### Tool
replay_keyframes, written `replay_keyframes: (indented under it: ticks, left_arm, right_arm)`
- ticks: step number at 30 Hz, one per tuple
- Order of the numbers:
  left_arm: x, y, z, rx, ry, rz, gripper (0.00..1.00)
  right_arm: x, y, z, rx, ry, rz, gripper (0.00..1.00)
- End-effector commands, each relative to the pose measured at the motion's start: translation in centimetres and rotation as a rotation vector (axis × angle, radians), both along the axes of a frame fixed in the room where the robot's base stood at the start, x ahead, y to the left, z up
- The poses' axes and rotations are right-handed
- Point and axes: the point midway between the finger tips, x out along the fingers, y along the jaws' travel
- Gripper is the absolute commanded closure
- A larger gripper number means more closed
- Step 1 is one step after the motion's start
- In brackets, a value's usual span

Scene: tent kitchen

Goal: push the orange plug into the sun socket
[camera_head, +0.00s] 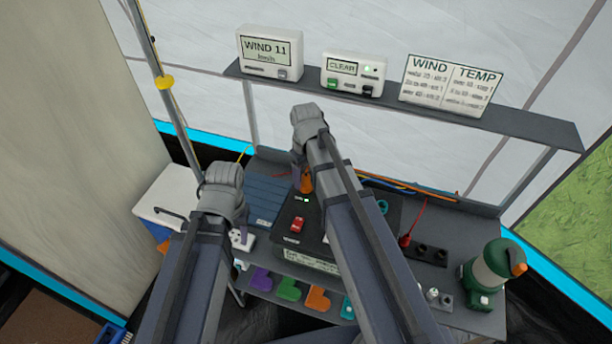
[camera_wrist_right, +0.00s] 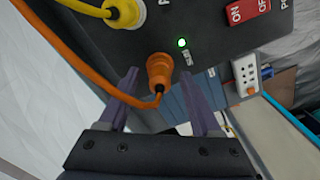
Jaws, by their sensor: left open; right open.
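The orange plug (camera_wrist_right: 159,70) stands upright against the face of the dark power box (camera_wrist_right: 210,50), its end meeting the panel. Its contacts are hidden. My right gripper (camera_wrist_right: 161,79) is open, with one finger on each side of the plug and gaps between. In the head view the plug (camera_head: 306,184) shows below my right gripper (camera_head: 299,172), partly hidden by the arm. My left gripper (camera_head: 240,236) is open and empty, left of the power box, near a white socket strip.
A yellow plug (camera_wrist_right: 125,12) sits in the box near the orange one. A red ON/OFF switch (camera_wrist_right: 246,10) is further right. A shelf (camera_head: 400,103) with displays spans behind; a green lantern (camera_head: 488,275) stands right.

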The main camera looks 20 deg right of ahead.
Motion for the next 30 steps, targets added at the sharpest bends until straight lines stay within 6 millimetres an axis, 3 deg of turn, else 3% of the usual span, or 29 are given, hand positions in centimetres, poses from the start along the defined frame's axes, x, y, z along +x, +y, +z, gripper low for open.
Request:
replay_keyframes:
  ticks: [11, 30]
  left_arm:
    - [0.0, 0.0, 0.8, 0.000, 0.000, 0.000, 0.53]
    - [0.0, 0.0, 7.8, 0.000, 0.000, -0.002, 0.53]
  right_arm:
    - [0.0, 0.0, 0.8, 0.000, 0.000, 0.000, 0.35]
    - [0.0, 0.0, 7.8, 0.000, 0.000, 0.000, 0.35]
